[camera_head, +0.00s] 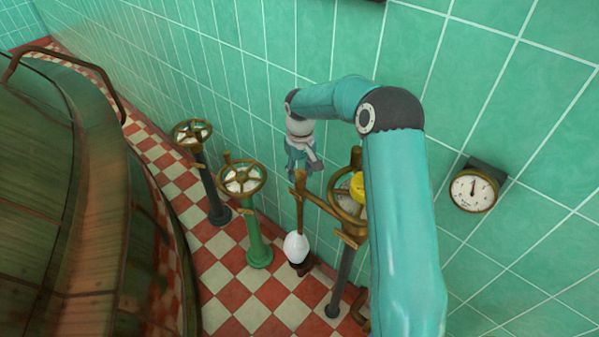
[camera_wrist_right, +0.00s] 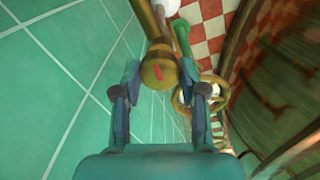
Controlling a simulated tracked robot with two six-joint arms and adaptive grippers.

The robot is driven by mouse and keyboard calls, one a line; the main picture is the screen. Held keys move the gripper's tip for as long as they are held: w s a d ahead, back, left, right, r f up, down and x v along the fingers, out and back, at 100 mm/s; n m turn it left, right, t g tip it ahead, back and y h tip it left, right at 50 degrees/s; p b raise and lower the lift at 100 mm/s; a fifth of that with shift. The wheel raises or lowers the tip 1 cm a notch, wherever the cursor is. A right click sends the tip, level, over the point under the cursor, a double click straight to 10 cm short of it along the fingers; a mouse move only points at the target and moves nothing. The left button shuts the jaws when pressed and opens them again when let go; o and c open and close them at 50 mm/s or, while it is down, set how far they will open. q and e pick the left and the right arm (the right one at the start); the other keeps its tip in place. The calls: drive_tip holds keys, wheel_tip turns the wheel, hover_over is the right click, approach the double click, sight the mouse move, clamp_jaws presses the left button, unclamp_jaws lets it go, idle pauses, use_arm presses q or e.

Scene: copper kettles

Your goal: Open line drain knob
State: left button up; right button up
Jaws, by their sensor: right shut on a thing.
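A brass drain knob (camera_head: 299,178) tops a thin brass stem with a white bulb (camera_head: 295,247) lower down. In the right wrist view the round brass end of the knob (camera_wrist_right: 158,74), with a red mark, sits between the two fingers. My right gripper (camera_head: 309,168) reaches the knob from above, beside the tiled wall. It is shut on the knob, one finger on each side, as the right wrist view (camera_wrist_right: 160,80) shows. The far side of the knob is hidden. My left gripper is not in view.
Handwheels stand nearby: a dark-post one (camera_head: 193,133), a green-post one (camera_head: 242,179) and a brass one (camera_head: 343,204) close on the right. A large copper kettle (camera_head: 85,190) fills the left. A gauge (camera_head: 473,191) hangs on the green wall (camera_head: 490,100).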

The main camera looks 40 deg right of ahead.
sight(300, 173)
drive_tip(key=shift+w+r+n, duration=0.1)
drive_tip(key=shift+n, duration=0.4)
drive_tip(key=o, duration=0.9)
drive_tip(key=shift+o, duration=1.2)
wheel_tip(300, 173, up, 12)
